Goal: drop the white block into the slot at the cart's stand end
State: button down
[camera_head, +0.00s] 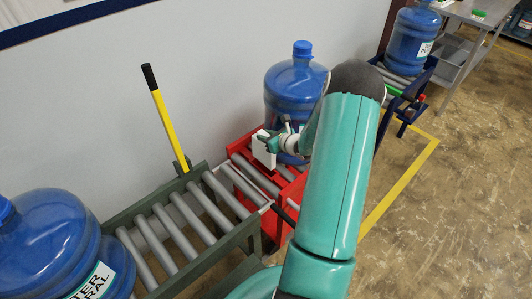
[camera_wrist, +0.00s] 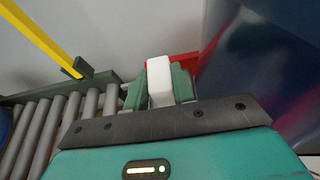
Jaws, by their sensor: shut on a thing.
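My gripper (camera_head: 268,142) is shut on the white block (camera_head: 262,150) and holds it upright above the red roller cart (camera_head: 240,148), beside the blue jug (camera_head: 293,85) on that cart. In the wrist view the white block (camera_wrist: 159,78) stands between the two green fingers of my gripper (camera_wrist: 160,88). The cart's near end meets the dark green roller stand (camera_head: 135,215). I cannot make out the slot; the block, gripper and arm cover part of the cart.
A yellow lever (camera_head: 168,125) with a black grip rises from the stand's wall side. Another blue jug (camera_head: 60,250) sits on the stand at lower left. A further jug (camera_head: 412,40) stands on a blue roller frame at the back. Open floor (camera_head: 440,220) lies to the right.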

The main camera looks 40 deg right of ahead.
aim_at(266, 153)
notch_tip(266, 153, down, 9)
jog(key=shift+f, duration=0.15)
dwell(0.4)
jog(key=shift+f, duration=0.2)
jog(key=c, duration=1.2)
grip_release()
jog(key=shift+o, duration=0.2)
jog(key=shift+r, duration=0.1)
